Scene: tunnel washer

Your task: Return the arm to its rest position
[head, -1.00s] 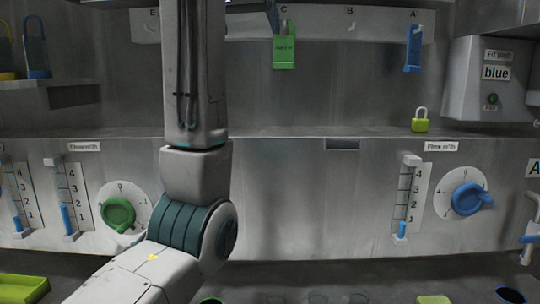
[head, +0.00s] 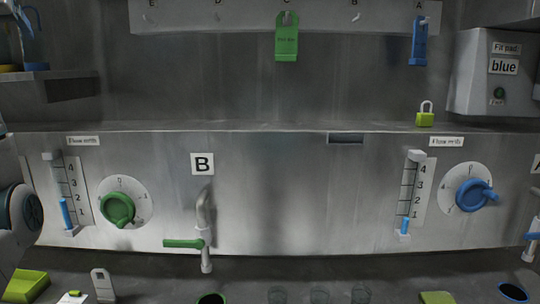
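Part of my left arm shows at the left edge of the head view, a pale link with a dark teal joint. Neither of my grippers can be made out in this view. A green tag (head: 287,42) hangs on hook C of the rail (head: 235,16), and a blue tag (head: 418,45) hangs on hook A. The other hooks in view look empty.
A yellow-green padlock (head: 425,117) sits on the ledge (head: 270,126). The panel below carries a green dial (head: 118,209), a blue dial (head: 474,195) and a green-handled tap (head: 184,243) under sign B. A yellow-green tray (head: 26,284) lies at lower left.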

